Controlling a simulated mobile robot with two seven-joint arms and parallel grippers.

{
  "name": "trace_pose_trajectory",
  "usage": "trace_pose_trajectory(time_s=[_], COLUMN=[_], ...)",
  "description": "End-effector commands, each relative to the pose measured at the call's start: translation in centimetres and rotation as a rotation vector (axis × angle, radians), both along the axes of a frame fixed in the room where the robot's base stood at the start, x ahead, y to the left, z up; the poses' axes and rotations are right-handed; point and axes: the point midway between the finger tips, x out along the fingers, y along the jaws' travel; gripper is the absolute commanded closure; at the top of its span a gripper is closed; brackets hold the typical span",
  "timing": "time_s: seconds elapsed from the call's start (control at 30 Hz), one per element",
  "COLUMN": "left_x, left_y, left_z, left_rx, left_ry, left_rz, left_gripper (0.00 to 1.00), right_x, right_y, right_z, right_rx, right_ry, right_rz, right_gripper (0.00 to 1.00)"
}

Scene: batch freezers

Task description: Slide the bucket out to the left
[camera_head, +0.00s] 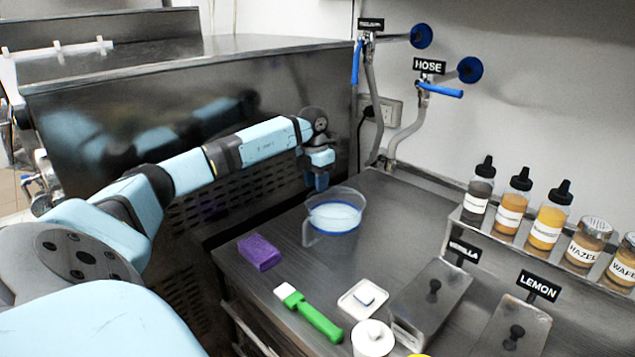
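The bucket (346,222) is a clear round tub with a blue band and a pale inside. It stands upright on the steel counter, near the counter's back left part, with a handle-like piece at its front left. My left arm reaches in from the left over the counter's edge. My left gripper (317,182) points down at the bucket's far left rim. I cannot tell whether it touches the rim, and its finger gap is too small to make out. My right gripper is not in view.
A purple sponge (260,252) and a green-handled brush (311,315) lie in front of the bucket. A small white dish (362,299), a white pot (373,339) and lidded steel bins (432,303) are nearer. Bottles (513,204) line the right shelf. A steel machine (270,90) stands left.

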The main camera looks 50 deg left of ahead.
Motion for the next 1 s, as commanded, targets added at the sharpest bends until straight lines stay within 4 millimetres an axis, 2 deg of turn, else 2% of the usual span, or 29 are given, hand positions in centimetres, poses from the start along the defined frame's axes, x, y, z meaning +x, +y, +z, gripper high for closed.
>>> trace_pose_trajectory(time_s=[0.03,0.2,0.4,1.0], left_x=[0.1,0.0,0.0,-0.1], left_y=[0.1,0.3,0.5,0.6], left_z=[1.4,4.8,7.1,7.5], left_rx=[0.001,-0.001,0.000,0.000], left_ry=[-0.005,-0.003,-0.001,0.001], left_rz=[0.000,0.000,0.000,0.000], left_gripper=[0.67,0.67,0.67,0.67], right_x=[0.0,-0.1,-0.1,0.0], right_y=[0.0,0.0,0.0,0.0], right_z=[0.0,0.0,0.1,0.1], right_rx=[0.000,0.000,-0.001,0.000], right_ry=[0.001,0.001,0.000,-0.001], right_rz=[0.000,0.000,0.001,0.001], right_gripper=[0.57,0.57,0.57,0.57])
